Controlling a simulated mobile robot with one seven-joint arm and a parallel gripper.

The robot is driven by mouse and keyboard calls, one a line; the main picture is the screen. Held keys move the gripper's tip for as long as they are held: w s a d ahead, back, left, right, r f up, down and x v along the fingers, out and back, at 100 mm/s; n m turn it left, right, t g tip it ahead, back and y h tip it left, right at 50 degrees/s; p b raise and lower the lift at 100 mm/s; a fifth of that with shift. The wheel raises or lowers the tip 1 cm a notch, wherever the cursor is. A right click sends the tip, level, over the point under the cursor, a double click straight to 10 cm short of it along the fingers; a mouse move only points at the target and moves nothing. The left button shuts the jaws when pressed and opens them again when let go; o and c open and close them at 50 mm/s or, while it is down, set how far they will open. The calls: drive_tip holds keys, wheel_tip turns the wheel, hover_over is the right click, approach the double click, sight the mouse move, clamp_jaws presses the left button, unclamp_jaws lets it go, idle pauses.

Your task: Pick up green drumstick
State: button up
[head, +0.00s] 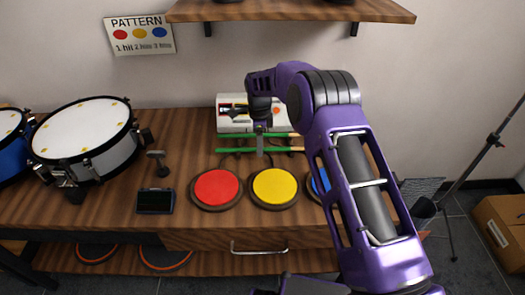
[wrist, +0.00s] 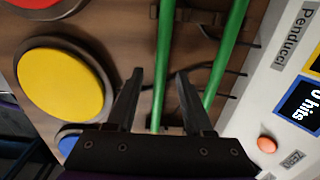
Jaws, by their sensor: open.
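Two green drumsticks lie side by side on the wooden table in front of the white device. The front drumstick (head: 235,150) is nearer the round pads, and the rear drumstick (head: 230,136) is nearer the device. My gripper (head: 259,150) points down over them in the head view and hides part of both. In the wrist view my gripper (wrist: 160,73) is open, with the front drumstick (wrist: 164,50) showing between its fingers. The rear drumstick (wrist: 225,58) passes to the right of the right finger. I see no finger clearly touching a drumstick.
Red (head: 216,187), yellow (head: 274,187) and blue pads stand in front of the drumsticks; my arm partly covers the blue one. The white device (head: 230,122) stands behind. Dark cables run nearby. A white drum (head: 85,135) stands left, and a shelf (head: 290,10) hangs above.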

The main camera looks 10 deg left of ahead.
clamp_jaws()
idle(1.4)
